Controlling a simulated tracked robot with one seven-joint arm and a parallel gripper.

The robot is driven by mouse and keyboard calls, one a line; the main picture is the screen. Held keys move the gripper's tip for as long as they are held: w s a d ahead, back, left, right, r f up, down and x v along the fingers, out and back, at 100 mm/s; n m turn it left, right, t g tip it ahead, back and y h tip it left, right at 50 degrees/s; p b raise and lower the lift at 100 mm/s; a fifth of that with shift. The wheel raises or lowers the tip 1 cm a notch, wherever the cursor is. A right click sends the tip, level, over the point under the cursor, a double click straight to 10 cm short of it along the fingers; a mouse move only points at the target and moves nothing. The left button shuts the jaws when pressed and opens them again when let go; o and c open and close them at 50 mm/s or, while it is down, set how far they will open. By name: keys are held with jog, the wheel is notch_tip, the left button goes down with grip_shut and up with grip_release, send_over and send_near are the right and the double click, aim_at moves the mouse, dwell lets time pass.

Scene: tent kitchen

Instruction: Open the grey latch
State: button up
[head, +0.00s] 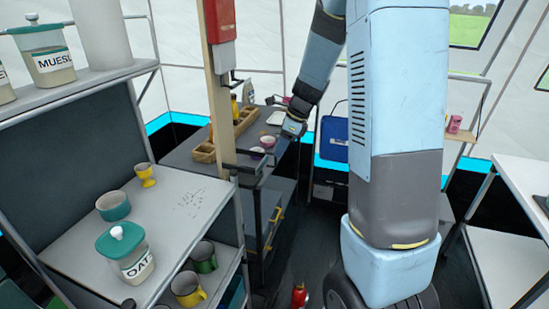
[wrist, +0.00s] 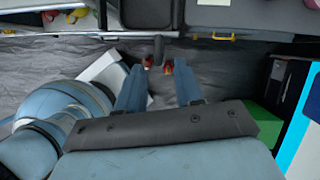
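A dark grey upright piece with a rounded end, which looks like the grey latch (wrist: 158,48), is at the top centre of the wrist view. My gripper (wrist: 160,76) is open, with its two light blue fingers apart. The grey piece lies in line with the gap between the fingertips. I cannot tell whether it is between the fingers or just beyond them, and no contact shows. In the head view my arm reaches down towards the worktop beside the wooden post; the gripper there is small and hard to make out.
A wooden post (head: 219,100) with a red box (head: 219,20) stands near my arm. Behind is a dark worktop (head: 190,160) with a wooden tray (head: 204,152), above drawers with yellow handles (wrist: 222,37). A shelf (head: 180,235) with jars and cups is at left. A red bottle (head: 299,296) stands low down.

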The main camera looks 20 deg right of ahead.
jog(key=shift+x, duration=2.45)
jog(key=shift+c, duration=0.2)
grip_shut()
